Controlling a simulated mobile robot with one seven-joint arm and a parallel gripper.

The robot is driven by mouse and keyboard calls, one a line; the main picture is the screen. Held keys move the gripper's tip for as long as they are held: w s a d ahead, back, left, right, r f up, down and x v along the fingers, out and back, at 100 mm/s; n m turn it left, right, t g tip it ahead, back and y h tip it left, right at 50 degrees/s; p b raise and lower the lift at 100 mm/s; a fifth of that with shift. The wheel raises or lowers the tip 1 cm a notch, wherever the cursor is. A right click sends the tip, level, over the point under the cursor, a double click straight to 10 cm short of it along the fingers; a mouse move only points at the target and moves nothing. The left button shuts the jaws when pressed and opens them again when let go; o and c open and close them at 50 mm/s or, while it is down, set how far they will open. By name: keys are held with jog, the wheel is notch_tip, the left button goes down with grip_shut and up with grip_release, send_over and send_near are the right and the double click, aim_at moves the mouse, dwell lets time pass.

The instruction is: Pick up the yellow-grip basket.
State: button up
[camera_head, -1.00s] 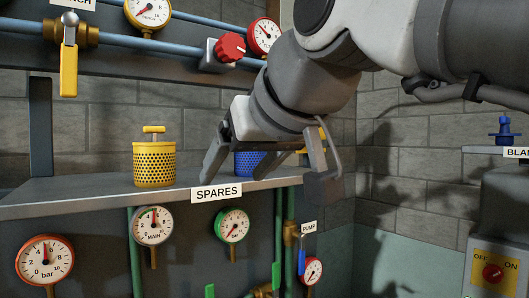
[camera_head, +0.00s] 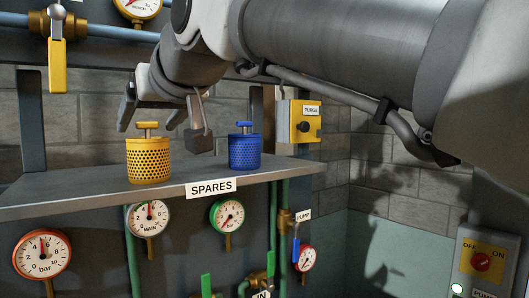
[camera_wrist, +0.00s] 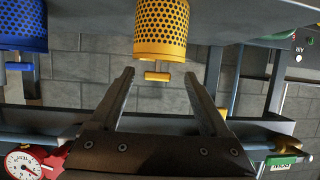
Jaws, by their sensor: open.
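The yellow-grip basket (camera_head: 148,161) is a round yellow perforated can with a yellow T-shaped grip on top. It stands upright on the left part of the shelf. My gripper (camera_head: 160,131) is open and empty, just above the basket, with one finger to each side of the grip. In the wrist view, which is upside down, the yellow basket (camera_wrist: 162,32) shows upper middle. Its grip lies between the fingertips of my gripper (camera_wrist: 159,73) there, with no visible contact. How deep the fingers reach around the grip I cannot tell.
A blue perforated basket (camera_head: 245,153) with a blue grip stands to the right on the same shelf (camera_head: 80,193), close to my right finger; it also shows in the wrist view (camera_wrist: 22,28). A yellow PURGE box (camera_head: 299,121) is on the wall behind. Pipes run above the shelf.

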aim_at(147, 131)
jog(key=shift+p+x, duration=0.6)
jog(key=shift+x, duration=2.55)
jog(key=shift+w+d, duration=0.1)
jog(key=shift+d, duration=0.05)
jog(key=shift+c, duration=0.2)
jog(key=shift+f, duration=0.2)
grip_shut()
